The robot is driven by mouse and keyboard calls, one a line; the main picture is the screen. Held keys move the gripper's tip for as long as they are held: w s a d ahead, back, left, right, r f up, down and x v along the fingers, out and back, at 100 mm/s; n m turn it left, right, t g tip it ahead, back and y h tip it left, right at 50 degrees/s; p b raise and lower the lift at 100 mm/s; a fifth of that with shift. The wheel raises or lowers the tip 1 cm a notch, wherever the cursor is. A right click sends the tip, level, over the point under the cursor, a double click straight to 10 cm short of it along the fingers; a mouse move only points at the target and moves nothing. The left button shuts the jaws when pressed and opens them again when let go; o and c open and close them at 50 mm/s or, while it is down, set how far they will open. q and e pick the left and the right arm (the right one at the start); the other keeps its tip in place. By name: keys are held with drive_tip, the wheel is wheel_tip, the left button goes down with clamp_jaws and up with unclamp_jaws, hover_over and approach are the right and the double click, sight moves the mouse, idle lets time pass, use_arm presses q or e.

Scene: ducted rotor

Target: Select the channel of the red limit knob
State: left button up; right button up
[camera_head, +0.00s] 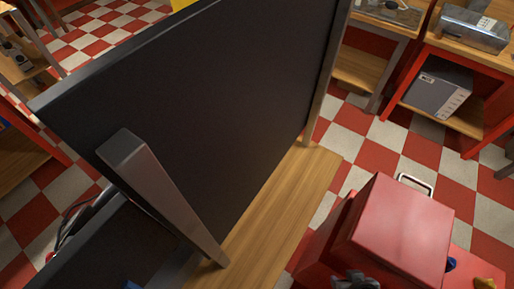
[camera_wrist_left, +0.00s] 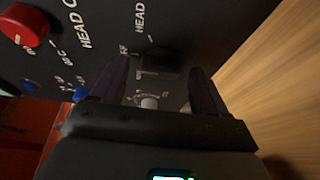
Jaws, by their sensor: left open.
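In the left wrist view a dark control panel (camera_wrist_left: 75,55) with white lettering that includes "HEAD" fills the upper part. A round red knob (camera_wrist_left: 24,24) with a pale mark sits on it at the upper left; I cannot read its label. Small blue knobs (camera_wrist_left: 80,95) sit lower on the panel. My left gripper (camera_wrist_left: 158,72) is open, its two dark fingers pointing at the panel. A small pale grey knob (camera_wrist_left: 149,102) shows between the fingers, and a dark, blurred knob (camera_wrist_left: 160,60) shows beyond it. I cannot tell any contact. The right gripper is not in view.
In the head view a large upright black board (camera_head: 215,110) with a slanted metal brace (camera_head: 165,190) stands on a wooden top (camera_head: 285,205). A red box (camera_head: 395,235) stands at the lower right. Red-framed shelves (camera_head: 430,110) stand behind. Checkered floor (camera_head: 410,155) is open between.

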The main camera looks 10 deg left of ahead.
use_arm(q)
drive_tip(key=shift+d, duration=0.2)
drive_tip(key=c, duration=1.1)
drive_tip(key=shift+o, duration=0.2)
drive_tip(key=shift+m+h, duration=0.3)
drive_tip(key=shift+m, duration=0.3)
drive_tip(key=o, duration=1.1)
drive_tip(key=shift+c, duration=0.2)
